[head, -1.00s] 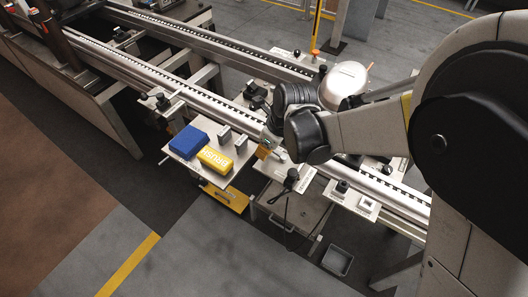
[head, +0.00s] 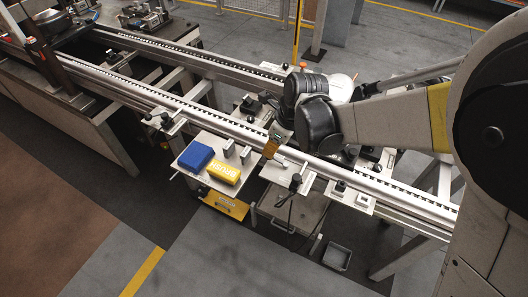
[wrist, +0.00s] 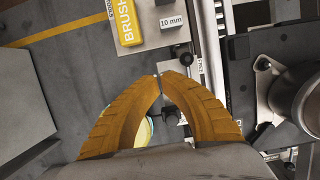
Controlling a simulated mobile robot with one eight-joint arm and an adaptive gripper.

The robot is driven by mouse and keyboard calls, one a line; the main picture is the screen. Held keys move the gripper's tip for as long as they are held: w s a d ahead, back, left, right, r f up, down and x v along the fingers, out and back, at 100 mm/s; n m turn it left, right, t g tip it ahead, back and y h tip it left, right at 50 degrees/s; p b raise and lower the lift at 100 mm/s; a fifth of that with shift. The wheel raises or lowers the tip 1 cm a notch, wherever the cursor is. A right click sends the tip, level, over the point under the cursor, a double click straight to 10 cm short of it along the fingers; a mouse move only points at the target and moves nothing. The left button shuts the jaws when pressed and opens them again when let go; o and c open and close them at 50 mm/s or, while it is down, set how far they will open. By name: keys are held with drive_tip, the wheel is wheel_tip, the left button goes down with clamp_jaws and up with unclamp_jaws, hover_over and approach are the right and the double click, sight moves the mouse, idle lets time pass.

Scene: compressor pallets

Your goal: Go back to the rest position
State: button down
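My gripper (head: 270,148) shows as a small orange tip at the end of my arm in the head view, above the rail edge. In the wrist view its two orange fingers (wrist: 159,76) meet at the tips, with nothing seen between the tips. A yellow brush block (head: 224,172) and a blue block (head: 196,156) sit on a plate left of my gripper. The yellow block also shows at the top of the wrist view (wrist: 126,22), beside a grey block marked 10 mm (wrist: 172,22).
A long conveyor rail (head: 210,115) runs diagonally beneath my arm. Small fixtures (head: 350,196) stand along its front side. A yellow case (head: 224,204) is under the plate, and a grey bin (head: 337,257) is on the floor. The floor at front left is clear.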

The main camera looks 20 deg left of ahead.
drive_tip(key=shift+w+d, duration=0.1)
idle(0.3)
drive_tip(key=w+d+r+n+t, duration=0.15)
drive_tip(key=d+r+n, duration=0.35)
drive_tip(key=d+r, duration=0.5)
drive_tip(key=s+d+r+n+t+h, duration=0.1)
drive_tip(key=s+d+n, duration=0.2)
drive_tip(key=d, duration=0.6)
drive_tip(key=s+d+r+n+t+h, duration=0.1)
drive_tip(key=s+d+n, duration=0.3)
drive_tip(key=d, duration=0.5)
drive_tip(key=s+d+r+n+t+h+b, duration=0.1)
drive_tip(key=s+d+n+t, duration=0.2)
drive_tip(key=d+n, duration=0.4)
drive_tip(key=shift+s+d+r, duration=0.2)
drive_tip(key=shift+s+d, duration=0.55)
drive_tip(key=shift+d, duration=0.15)
